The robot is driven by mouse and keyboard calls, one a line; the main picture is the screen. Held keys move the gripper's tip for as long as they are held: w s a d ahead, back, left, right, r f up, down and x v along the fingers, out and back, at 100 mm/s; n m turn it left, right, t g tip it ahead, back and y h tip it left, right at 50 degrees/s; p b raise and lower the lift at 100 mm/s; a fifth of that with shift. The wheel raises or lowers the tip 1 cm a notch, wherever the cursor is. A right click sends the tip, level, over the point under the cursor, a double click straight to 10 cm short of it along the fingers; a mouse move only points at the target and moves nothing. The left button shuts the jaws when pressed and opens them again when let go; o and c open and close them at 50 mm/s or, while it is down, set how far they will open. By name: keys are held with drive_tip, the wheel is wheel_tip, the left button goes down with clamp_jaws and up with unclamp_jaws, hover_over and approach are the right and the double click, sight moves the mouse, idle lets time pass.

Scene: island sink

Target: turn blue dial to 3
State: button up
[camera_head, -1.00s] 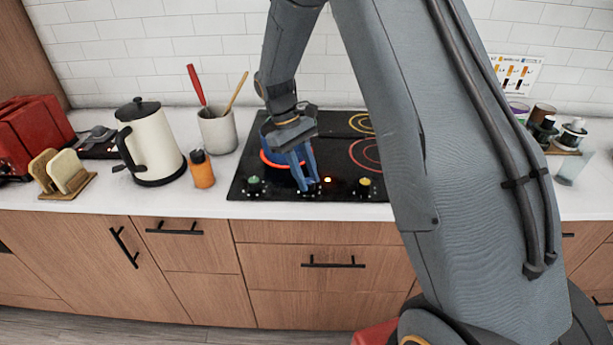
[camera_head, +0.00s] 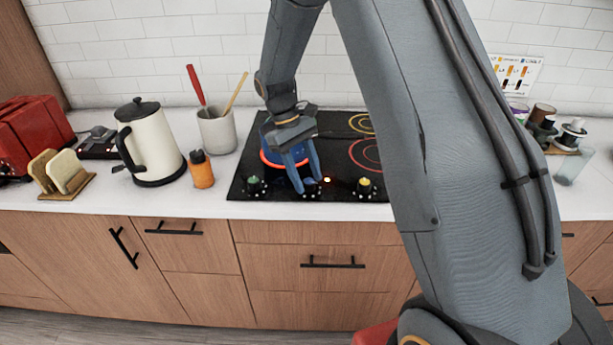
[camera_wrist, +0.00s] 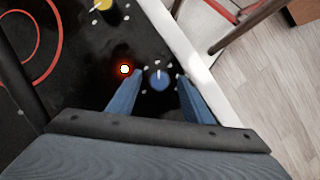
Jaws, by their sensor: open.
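The blue dial (camera_wrist: 159,80) sits on the black cooktop near its front edge, with white marks around it and a pale pointer line on top. My gripper (camera_wrist: 158,78) is open, its two blue fingers on either side of the dial with gaps showing. In the head view my gripper (camera_head: 308,190) reaches down to the front row of dials and mostly hides the blue one. I cannot tell which number the pointer is at.
A green dial (camera_head: 255,184) and a yellow dial (camera_head: 365,185) flank it on the cooktop (camera_head: 240,193). A red-orange light (camera_wrist: 124,69) glows beside the blue dial. A blue pot (camera_head: 264,140) stands behind my gripper. An orange bottle (camera_head: 202,173) and a kettle (camera_head: 150,145) stand left.

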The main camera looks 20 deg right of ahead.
drive_tip(key=b+v, duration=0.2)
drive_tip(key=v, duration=0.5)
drive_tip(key=shift+r, duration=0.35)
